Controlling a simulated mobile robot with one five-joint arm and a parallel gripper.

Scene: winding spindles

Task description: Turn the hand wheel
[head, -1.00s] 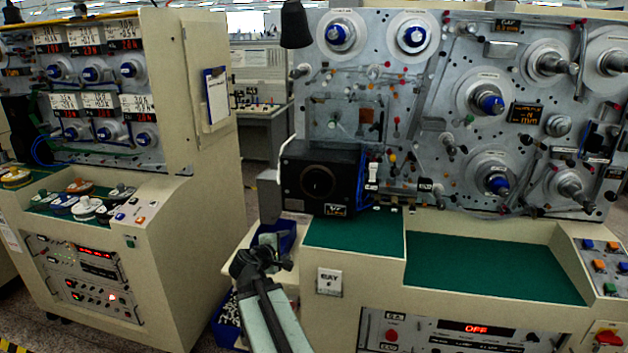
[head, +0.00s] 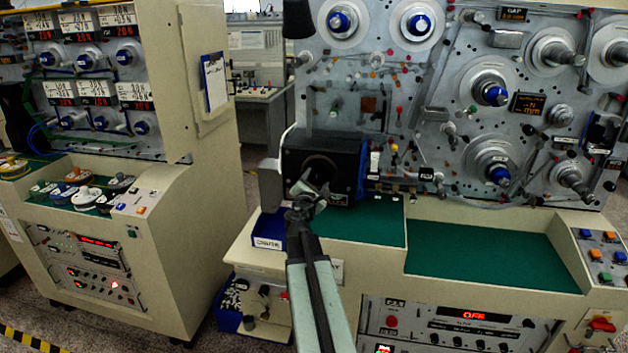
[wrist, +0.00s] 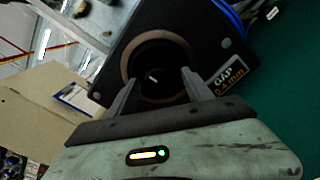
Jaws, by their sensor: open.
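The hand wheel (head: 320,166) is a round black knob on the front of a black box (head: 349,152) at the left of the machine panel. In the wrist view the wheel (wrist: 155,62) shows a short white mark and a brownish ring around it. My gripper (head: 309,187) is open in front of the wheel, covering its lower part in the head view. In the wrist view its fingers (wrist: 160,78) stand on either side of the wheel's lower part, with nothing held. I cannot tell whether they touch it.
A label (wrist: 226,82) reading GAP 0.4 mm sits beside the wheel. Blue cables (head: 363,168) run along the box's right side. The green work surface (head: 480,258) is clear. A blue bin (head: 269,229) stands below left of the box.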

